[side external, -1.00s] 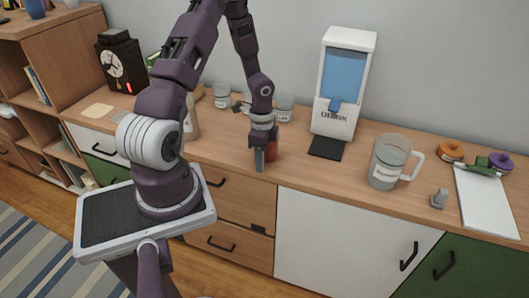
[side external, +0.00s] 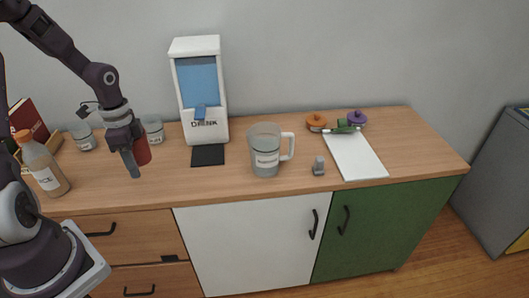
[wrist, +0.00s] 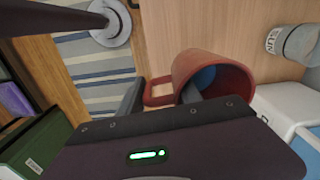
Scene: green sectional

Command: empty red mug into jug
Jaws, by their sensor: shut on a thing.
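The red mug (side external: 142,151) is at my gripper (side external: 134,168), on the left side of the counter in the side view. My gripper is shut on the mug, which appears held above the counter. In the wrist view the mug (wrist: 218,62) lies with its opening to the right and its handle to the left, close to the fingers. Something blue shows inside it. Whether the fingers grip its wall or handle I cannot tell. The clear jug (side external: 265,152) with a white label and handle stands upright on the counter, right of the mug and apart from it.
A white drink dispenser (side external: 211,121) with a black pad (side external: 207,155) stands between mug and jug. Glass jars (side external: 153,132) stand behind the mug, and a bottle (side external: 44,168) is to its left. Right of the jug are a small grey object (side external: 318,166) and a white board (side external: 357,160).

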